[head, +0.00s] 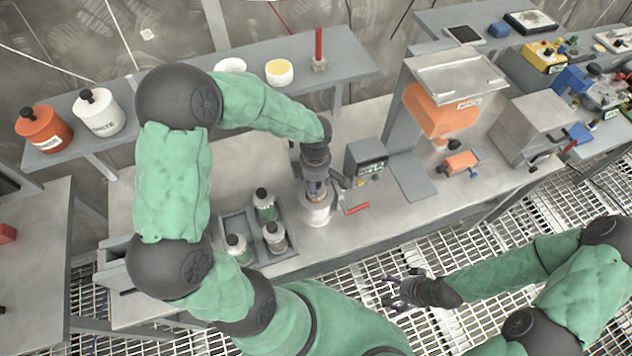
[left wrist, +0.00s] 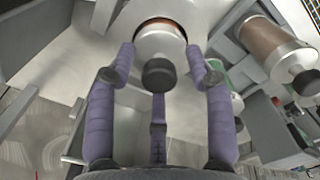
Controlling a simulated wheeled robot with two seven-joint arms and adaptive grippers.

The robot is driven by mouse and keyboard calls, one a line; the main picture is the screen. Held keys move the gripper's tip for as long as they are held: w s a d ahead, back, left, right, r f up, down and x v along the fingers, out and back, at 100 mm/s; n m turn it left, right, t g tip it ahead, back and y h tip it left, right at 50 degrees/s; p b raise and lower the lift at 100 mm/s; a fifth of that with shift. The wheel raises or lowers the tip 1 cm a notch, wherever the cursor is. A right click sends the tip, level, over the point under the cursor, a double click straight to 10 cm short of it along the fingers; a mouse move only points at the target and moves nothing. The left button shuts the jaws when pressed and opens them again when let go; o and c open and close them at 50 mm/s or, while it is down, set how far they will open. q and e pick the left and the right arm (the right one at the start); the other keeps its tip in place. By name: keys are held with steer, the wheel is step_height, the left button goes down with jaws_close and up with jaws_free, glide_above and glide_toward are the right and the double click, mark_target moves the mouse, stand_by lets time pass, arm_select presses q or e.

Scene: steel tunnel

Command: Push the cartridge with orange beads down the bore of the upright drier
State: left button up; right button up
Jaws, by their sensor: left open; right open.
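The upright drier (head: 318,212) is a pale metal cylinder on the bench, with its top mostly hidden by my left gripper (head: 317,190) in the head view. In the left wrist view, a cartridge with a silver cap (left wrist: 160,47), a black knob and a strip of orange-brown beads (left wrist: 160,25) stands at the drier's round mouth. How deep it sits in the bore cannot be told. My left gripper's fingers (left wrist: 160,90) are open and spread around the knob, apart from it.
A grey rack (head: 232,220) left of the drier holds several black-knobbed cartridges; one with brown beads (left wrist: 265,42) shows in the left wrist view. A red handle (head: 356,208) and a control box (head: 366,160) stand close right of the drier. A shelf (head: 340,55) runs behind.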

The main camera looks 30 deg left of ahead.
arm_select(q)
steer(key=shift+r, duration=0.15)
step_height(320, 180, up, 12)
steer(key=p, duration=0.2)
steer(key=shift+a, duration=0.1)
stand_by(0.7)
